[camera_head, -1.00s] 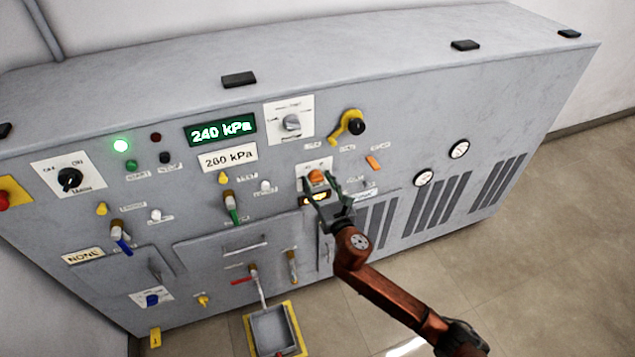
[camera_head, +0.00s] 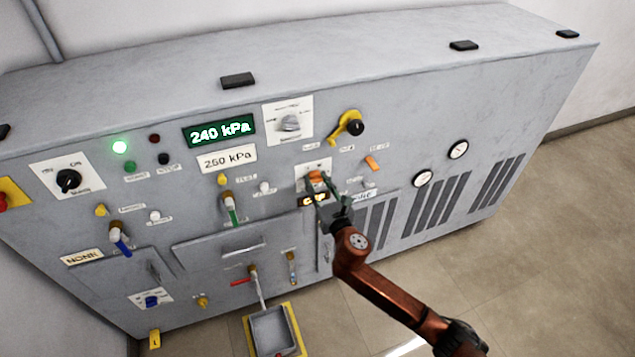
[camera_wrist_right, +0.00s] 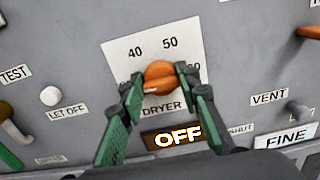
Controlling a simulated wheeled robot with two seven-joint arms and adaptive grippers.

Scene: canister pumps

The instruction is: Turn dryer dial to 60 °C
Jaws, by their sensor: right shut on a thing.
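The dryer dial is an orange knob (camera_wrist_right: 160,77) on a white plate (camera_wrist_right: 118,50) marked 40, 50 and a partly hidden number on the right, with DRYER below. A pale mark on the knob faces left and slightly down. The display (camera_wrist_right: 172,137) under it reads OFF. In the head view the orange knob (camera_head: 315,177) sits at the tip of my right gripper (camera_head: 326,186). In the wrist view my right gripper's green fingers (camera_wrist_right: 160,84) are shut on the knob, one on each side, and hide part of the plate's lower labels. My left gripper is not in view.
A LET OFF button (camera_wrist_right: 50,96) is left of the dial and a VENT switch (camera_wrist_right: 298,109) is right. In the head view, a yellow-handled valve (camera_head: 347,127) and an orange lever (camera_head: 372,162) are nearby. A tray (camera_head: 272,330) stands at the cabinet's foot.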

